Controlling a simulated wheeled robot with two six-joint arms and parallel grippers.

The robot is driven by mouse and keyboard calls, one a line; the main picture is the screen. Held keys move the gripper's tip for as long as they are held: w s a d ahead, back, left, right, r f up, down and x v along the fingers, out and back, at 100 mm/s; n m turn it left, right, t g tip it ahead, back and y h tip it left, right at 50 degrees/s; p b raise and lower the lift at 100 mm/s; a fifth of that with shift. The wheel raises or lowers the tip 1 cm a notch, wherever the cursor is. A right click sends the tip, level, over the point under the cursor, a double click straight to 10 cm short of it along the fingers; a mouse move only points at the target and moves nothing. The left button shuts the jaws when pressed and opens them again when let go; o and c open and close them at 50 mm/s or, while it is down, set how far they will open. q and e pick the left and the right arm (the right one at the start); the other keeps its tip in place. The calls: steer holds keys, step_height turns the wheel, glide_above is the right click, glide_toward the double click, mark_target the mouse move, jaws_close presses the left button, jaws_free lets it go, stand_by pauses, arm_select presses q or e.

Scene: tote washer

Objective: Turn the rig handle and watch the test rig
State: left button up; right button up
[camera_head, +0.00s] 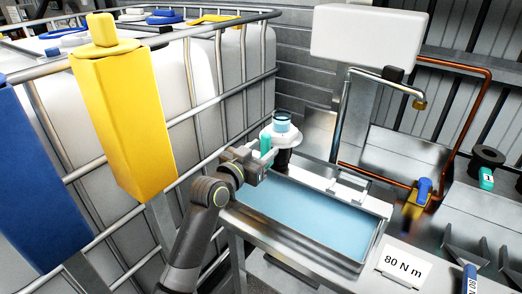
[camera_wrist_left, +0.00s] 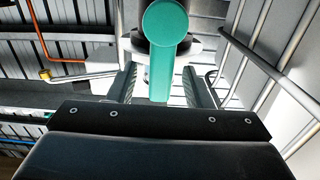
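The test rig (camera_head: 283,133) stands at the back left corner of the blue-filled tray. It has a white flange, a dark body below and a clear top with blue in it. Its teal rig handle (camera_head: 265,146) points toward my left gripper (camera_head: 261,159). In the left wrist view the teal handle (camera_wrist_left: 162,70) hangs down between the two fingers of my left gripper (camera_wrist_left: 162,85). The fingers are apart, with a gap showing on each side of the handle. Whether the handle has turned cannot be told. My right gripper is not in view.
Large white caged tanks (camera_head: 200,90) fill the left side, with a yellow holder (camera_head: 125,125) and a blue one (camera_head: 35,180) in front. A water tray (camera_head: 378,236) lies right of my left arm. An "80 N m" card (camera_head: 402,266), a tap (camera_head: 420,103) and a copper pipe (camera_head: 486,95) are at right.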

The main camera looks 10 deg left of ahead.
arm_select(q)
steer(key=shift+a, duration=0.1)
steer(key=b+v, duration=0.2)
steer(key=v, duration=1.5)
steer(key=shift+s, duration=0.2)
stand_by(0.3)
